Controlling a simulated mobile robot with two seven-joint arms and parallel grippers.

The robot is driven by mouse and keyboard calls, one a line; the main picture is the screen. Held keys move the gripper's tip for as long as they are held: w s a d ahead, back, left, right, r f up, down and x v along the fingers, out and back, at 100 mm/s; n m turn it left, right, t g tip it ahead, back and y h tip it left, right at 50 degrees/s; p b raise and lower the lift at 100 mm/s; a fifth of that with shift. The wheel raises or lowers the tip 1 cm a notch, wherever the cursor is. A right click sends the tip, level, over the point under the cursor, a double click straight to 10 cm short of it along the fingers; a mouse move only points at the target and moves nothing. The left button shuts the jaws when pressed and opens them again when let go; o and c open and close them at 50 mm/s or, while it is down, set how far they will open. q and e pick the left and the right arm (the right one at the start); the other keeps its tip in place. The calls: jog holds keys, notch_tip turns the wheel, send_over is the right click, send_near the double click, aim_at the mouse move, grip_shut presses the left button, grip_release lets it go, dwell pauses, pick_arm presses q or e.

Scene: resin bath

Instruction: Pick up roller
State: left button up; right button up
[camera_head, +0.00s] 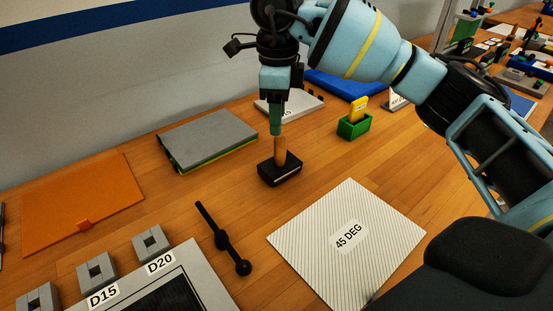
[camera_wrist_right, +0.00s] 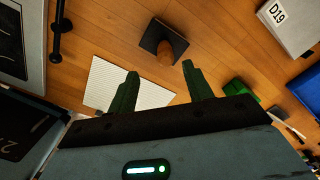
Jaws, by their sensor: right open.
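A light wooden handle (camera_head: 281,153) stands upright in a black block (camera_head: 268,171) on the wooden table. It looks like the roller, though its lower part is hidden in the block. My right gripper (camera_head: 277,131) hangs over the handle, pointing down, with its green fingertips close to the handle's top. In the right wrist view the two fingers (camera_wrist_right: 160,86) are apart and empty. The handle (camera_wrist_right: 166,53) and black block (camera_wrist_right: 174,36) show beyond the fingertips, not between them. My left gripper is not in view.
A green holder (camera_head: 351,129) with a yellow tool (camera_head: 359,108) stands to the right. A striped sheet marked 45 DEG (camera_head: 342,262) lies in front. A black knobbed rod (camera_head: 220,237) lies to the left front. A grey slab (camera_head: 207,136) and orange sheet (camera_head: 80,200) lie left.

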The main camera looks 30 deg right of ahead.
aim_at(280, 140)
jog(key=shift+f, duration=0.85)
jog(key=shift+w+d+f, duration=0.1)
jog(key=shift+d+f, duration=0.15)
jog(key=shift+f, duration=1.25)
jog(key=shift+w+d+f, duration=0.1)
jog(key=shift+d+f, duration=0.1)
jog(key=shift+f, duration=1.3)
grip_shut()
jog(key=shift+r, duration=0.1)
